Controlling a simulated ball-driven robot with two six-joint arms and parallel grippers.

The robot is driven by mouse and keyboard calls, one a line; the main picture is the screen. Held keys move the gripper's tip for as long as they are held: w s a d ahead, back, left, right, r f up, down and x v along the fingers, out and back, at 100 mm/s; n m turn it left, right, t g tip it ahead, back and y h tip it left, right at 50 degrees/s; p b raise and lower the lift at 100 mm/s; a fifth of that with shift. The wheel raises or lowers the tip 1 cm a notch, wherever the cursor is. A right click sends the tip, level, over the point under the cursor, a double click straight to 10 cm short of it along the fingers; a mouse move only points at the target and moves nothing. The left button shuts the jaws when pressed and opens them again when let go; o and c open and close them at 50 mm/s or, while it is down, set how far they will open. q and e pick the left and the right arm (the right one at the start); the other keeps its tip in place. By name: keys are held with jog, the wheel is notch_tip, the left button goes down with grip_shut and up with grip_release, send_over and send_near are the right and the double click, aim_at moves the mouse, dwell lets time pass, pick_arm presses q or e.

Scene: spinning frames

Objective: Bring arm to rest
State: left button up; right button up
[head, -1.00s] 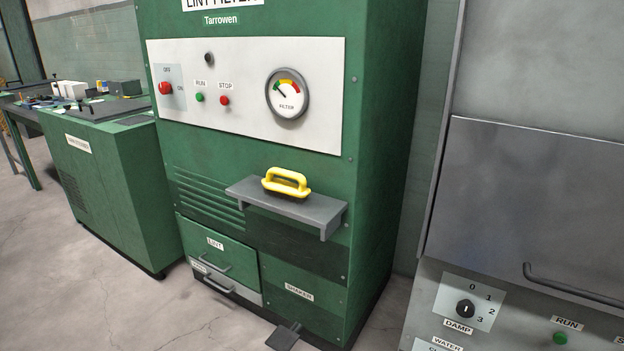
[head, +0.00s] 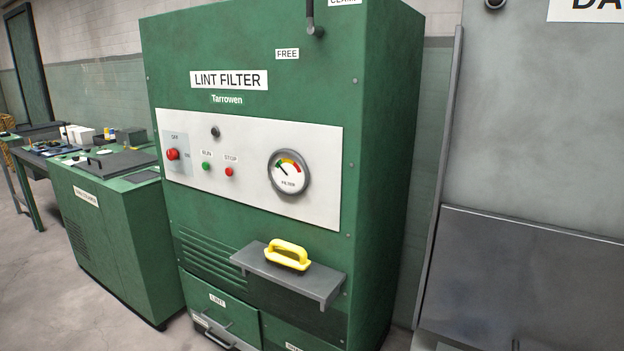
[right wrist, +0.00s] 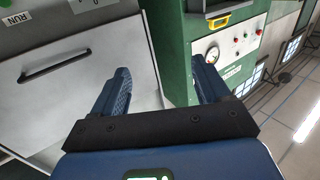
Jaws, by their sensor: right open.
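My right gripper (right wrist: 160,92) shows in the right wrist view, with its two blue fingers spread wide apart and nothing between them. Behind the fingers are the grey machine front on the left and the green lint filter cabinet (right wrist: 172,50) on the right, tilted in that view. Neither gripper nor arm shows in the head view. My left gripper is in no view.
The lint filter cabinet also fills the middle of the head view (head: 380,150). Its grey shelf (head: 315,285) sticks out and bears a yellow-handled tool (head: 287,253). A grey machine (head: 535,270) stands at right, a lower green cabinet (head: 120,240) at left. Floor shows at lower left.

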notch_tip(320, 180, up, 16)
jog(key=p, duration=1.4)
jog(key=shift+r, duration=0.25)
jog(key=shift+c, duration=0.2)
